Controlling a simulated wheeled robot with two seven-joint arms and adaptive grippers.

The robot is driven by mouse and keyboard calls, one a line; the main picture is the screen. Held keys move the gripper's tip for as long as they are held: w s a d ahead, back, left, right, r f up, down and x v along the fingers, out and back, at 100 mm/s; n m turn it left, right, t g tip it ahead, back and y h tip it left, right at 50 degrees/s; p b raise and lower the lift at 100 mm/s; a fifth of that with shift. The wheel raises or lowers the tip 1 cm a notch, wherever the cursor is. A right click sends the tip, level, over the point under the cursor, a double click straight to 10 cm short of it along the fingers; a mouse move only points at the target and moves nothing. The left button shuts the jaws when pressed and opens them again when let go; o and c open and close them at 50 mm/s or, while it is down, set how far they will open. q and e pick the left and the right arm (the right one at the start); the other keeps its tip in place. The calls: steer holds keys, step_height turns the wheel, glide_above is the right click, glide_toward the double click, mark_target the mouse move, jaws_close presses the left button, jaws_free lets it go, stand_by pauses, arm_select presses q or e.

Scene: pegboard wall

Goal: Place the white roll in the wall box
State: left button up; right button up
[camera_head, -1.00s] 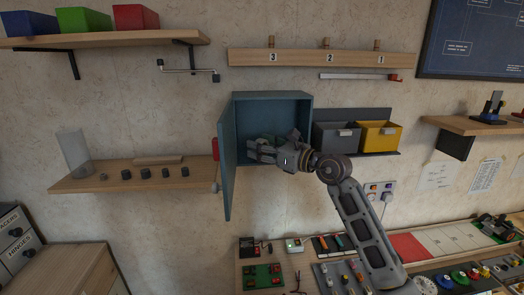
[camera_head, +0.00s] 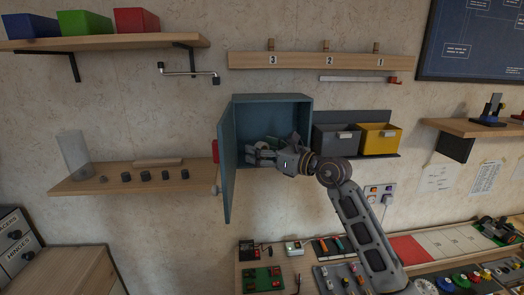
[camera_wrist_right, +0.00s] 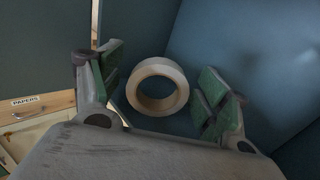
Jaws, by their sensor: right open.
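The wall box (camera_head: 308,103) is a blue-teal cabinet on the wall, with its door (camera_head: 227,165) swung open on the left. My right gripper (camera_head: 259,150) reaches into its lower part. The right wrist view shows the white roll (camera_wrist_right: 158,110) as a pale ring inside the box, beside a blue inner wall (camera_wrist_right: 240,50). The roll lies between the spread green-padded fingers of my right gripper (camera_wrist_right: 160,80), with gaps to both. The roll cannot be made out clearly in the head view. My left gripper is not in view.
Grey (camera_head: 336,140) and yellow (camera_head: 379,139) bins hang just right of the box. A peg rail (camera_head: 300,61) is above. A cluttered bench lies below.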

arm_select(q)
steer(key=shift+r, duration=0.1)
arm_select(e)
steer(key=shift+r, duration=0.2)
steer(key=shift+s+d+f, duration=0.1)
steer(key=shift+s+d, duration=0.3)
steer(key=shift+d, duration=0.1)
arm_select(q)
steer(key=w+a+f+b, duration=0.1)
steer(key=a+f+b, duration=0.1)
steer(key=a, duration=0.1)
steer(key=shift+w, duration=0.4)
arm_select(e)
steer(key=v, duration=1)
steer(key=shift+s+d, duration=0.25)
steer(key=shift+s, duration=0.05)
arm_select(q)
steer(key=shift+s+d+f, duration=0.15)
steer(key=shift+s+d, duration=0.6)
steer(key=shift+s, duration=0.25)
arm_select(e)
steer(key=shift+a, duration=0.1)
